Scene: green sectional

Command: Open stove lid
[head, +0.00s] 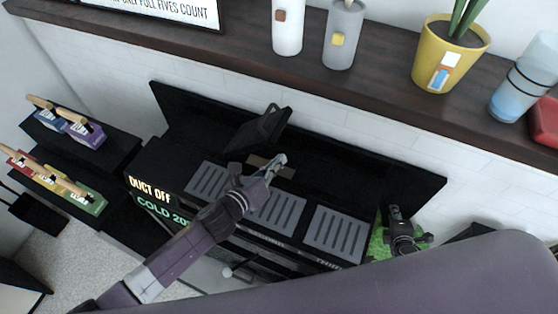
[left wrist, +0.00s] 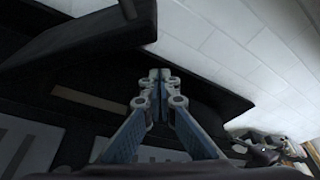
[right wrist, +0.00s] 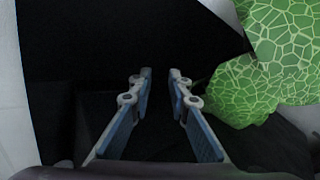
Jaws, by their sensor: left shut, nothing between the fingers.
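The black stove (head: 150,165) has several grey slotted plates on top. A small black flap (head: 262,128), which looks like the stove lid, stands tilted up at the back middle. A tan strip (head: 284,172) shows on the stove top in front of it. In the left wrist view the flap (left wrist: 95,38) is at upper left and the strip (left wrist: 90,98) lies below it. My left gripper (head: 281,159) is shut and empty, in front and right of the flap, apart from it. It also shows in the left wrist view (left wrist: 160,74). My right gripper (right wrist: 160,73) is partly open and empty.
A dark wooden shelf (head: 210,47) above the stove holds a yellow plant pot (head: 425,50) and several containers. A green patterned object (right wrist: 245,90) is close to my right gripper. Racks with boxes (head: 85,133) stand at left.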

